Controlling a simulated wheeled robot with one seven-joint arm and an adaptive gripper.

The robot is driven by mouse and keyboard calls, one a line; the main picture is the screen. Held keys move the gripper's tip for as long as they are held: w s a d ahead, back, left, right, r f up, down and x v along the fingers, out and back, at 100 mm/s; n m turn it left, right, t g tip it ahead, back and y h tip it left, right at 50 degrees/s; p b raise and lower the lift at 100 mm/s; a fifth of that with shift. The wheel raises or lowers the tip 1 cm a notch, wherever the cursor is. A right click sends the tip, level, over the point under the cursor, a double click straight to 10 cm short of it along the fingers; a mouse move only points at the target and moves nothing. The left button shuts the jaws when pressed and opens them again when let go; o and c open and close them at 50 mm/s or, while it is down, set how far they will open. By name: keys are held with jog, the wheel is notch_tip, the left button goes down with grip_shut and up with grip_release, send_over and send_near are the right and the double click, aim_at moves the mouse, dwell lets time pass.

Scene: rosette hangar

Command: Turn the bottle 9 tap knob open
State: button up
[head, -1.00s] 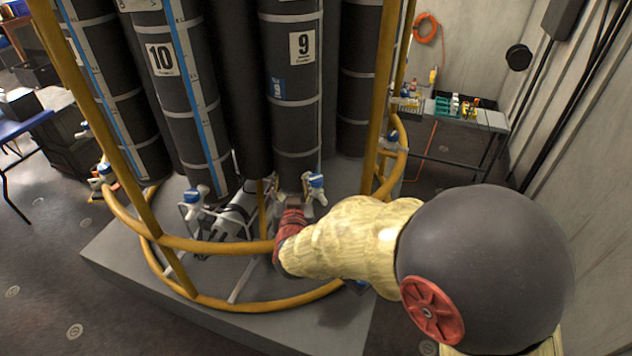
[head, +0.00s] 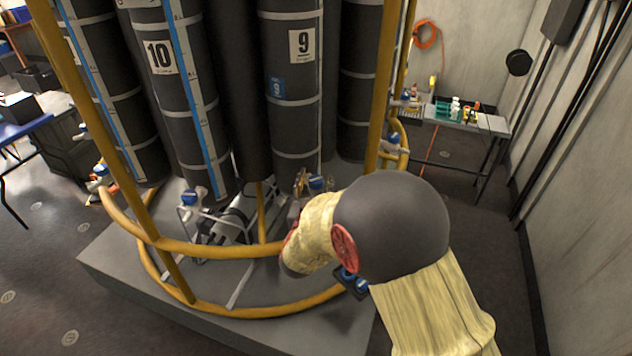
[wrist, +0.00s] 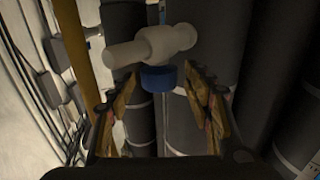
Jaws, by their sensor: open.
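Bottle 9 (head: 290,125) is a tall dark cylinder with a white number label, standing in the rosette. Its tap has a blue knob (head: 317,184), low in front of the bottle and partly hidden by my gripper (head: 299,184). In the wrist view, a pale tap body (wrist: 150,47) crosses the upper middle with its blue knob (wrist: 158,78) below. My gripper (wrist: 152,95) is open, with one finger on each side of the knob and a gap visible at both sides.
A yellow tubular frame (head: 215,248) rings the bottles on a grey plinth (head: 130,265), and my arm reaches across it. Bottle 10 (head: 165,100) stands left, with its own blue-knobbed tap (head: 188,198). A side table (head: 485,124) and concrete wall (head: 580,190) are at the right.

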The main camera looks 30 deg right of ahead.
jog(key=shift+w+d, duration=0.2)
jog(key=shift+w, duration=0.1)
jog(key=shift+c, duration=0.4)
jog(key=c, duration=1.1)
